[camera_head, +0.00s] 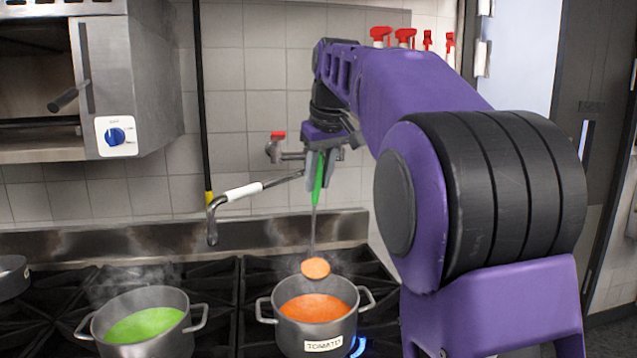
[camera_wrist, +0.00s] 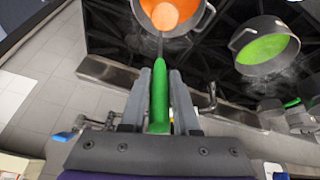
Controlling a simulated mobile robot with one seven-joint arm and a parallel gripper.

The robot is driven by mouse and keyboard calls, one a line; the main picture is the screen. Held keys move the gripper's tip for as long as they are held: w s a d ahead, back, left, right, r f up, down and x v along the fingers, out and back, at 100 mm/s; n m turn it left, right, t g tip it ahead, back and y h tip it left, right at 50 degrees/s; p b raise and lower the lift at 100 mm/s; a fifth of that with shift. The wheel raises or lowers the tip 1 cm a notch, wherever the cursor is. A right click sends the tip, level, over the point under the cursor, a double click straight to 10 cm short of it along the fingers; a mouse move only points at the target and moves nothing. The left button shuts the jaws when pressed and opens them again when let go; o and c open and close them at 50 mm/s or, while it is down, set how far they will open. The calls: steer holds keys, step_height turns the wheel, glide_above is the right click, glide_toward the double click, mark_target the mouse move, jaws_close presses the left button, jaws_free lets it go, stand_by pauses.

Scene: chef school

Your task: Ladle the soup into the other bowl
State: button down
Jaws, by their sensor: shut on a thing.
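My gripper (camera_head: 319,157) is shut on the green handle of a ladle (camera_head: 317,180); in the wrist view the handle (camera_wrist: 159,95) lies between the two grey fingers. The ladle hangs steeply down, and its bowl (camera_head: 315,268), showing orange, is at the back rim of the pot of orange soup (camera_head: 314,308), labelled TOMATO.
A blue flame (camera_head: 358,346) burns under the tomato pot. A metal faucet spout (camera_head: 240,196) reaches over the stove near the ladle. An oven (camera_head: 150,90) hangs at upper left. Another dark pot (camera_head: 13,275) sits at far left. Steam rises from the green soup.

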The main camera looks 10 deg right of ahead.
steer(key=s+a, duration=1.1)
steer(key=a, duration=0.3)
steer(key=s+a, duration=1.1)
steer(key=a, duration=0.4)
steer(key=shift+s+a+b, duration=0.25)
steer(key=shift+a+b, duration=0.05)
steer(key=shift+b, duration=0.1)
steer(key=shift+r, duration=0.1)
steer(key=w+d+b, duration=0.2)
steer(key=w+d, duration=0.5)
steer(key=d, duration=0.3)
steer(key=shift+w, duration=0.35)
steer(key=shift+w+d, duration=0.1)
